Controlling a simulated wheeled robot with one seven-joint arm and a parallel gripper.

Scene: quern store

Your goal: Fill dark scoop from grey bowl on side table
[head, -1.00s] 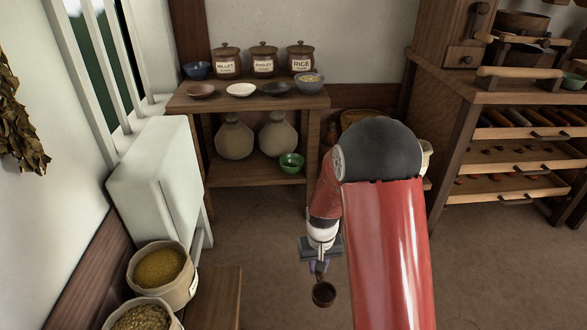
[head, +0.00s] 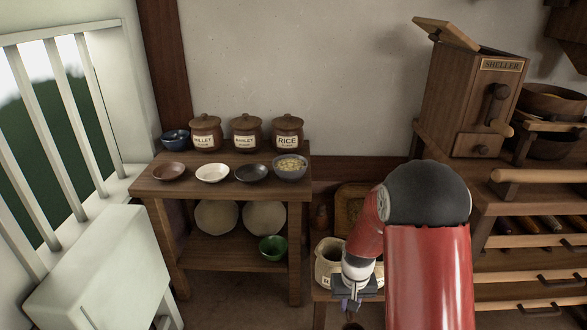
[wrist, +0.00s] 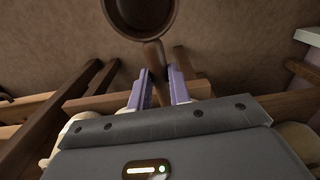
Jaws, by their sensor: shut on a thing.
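The side table (head: 222,187) stands left of centre in the head view. The grey bowl (head: 290,166) is at its front right corner, with pale yellowish contents in it. My gripper (head: 352,302) is low in front of the table, to its right, apart from the bowl. In the wrist view my gripper (wrist: 158,90) is shut on the handle of the dark scoop (wrist: 157,62). The scoop's round cup is partly cut off by the top edge and looks empty. In the head view only the scoop's rim shows at the bottom edge.
A brown dish (head: 169,171), a white dish (head: 212,173) and a black dish (head: 251,173) line the table's front. Behind them are a blue bowl (head: 174,139) and three labelled jars (head: 246,134). A green bowl (head: 272,247) is on the lower shelf. A sheller (head: 477,100) stands at right.

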